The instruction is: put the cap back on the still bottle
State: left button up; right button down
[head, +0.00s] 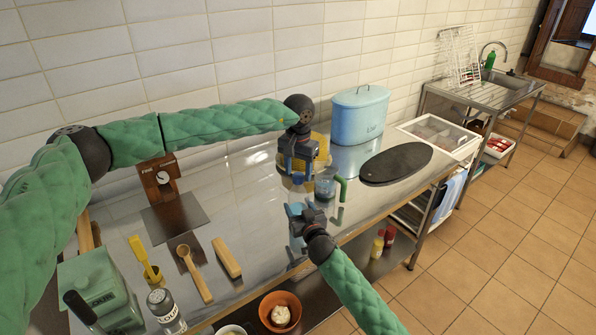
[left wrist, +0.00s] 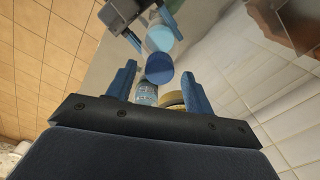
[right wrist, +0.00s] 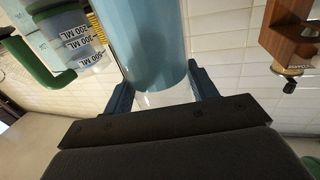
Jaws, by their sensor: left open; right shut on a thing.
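A light-blue, see-through bottle (right wrist: 152,60) stands between the fingers of my right gripper (head: 302,210), which is shut on it; no label on it is readable. Its light-blue round form also shows in the left wrist view (left wrist: 160,38), beside my right gripper (left wrist: 130,30). My left gripper (head: 298,172) is open, above and slightly beyond the right one. A dark-blue round cap (left wrist: 158,68) shows between its spread fingers, next to the bottle. I cannot tell whether the cap touches the bottle.
A blue bin (head: 358,115) and dark oval board (head: 396,163) lie farther right. A wooden grinder (head: 158,180), brush and spoon are left.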

pick_arm(q)
jog(key=shift+r, duration=2)
jog(key=shift+c, duration=0.3)
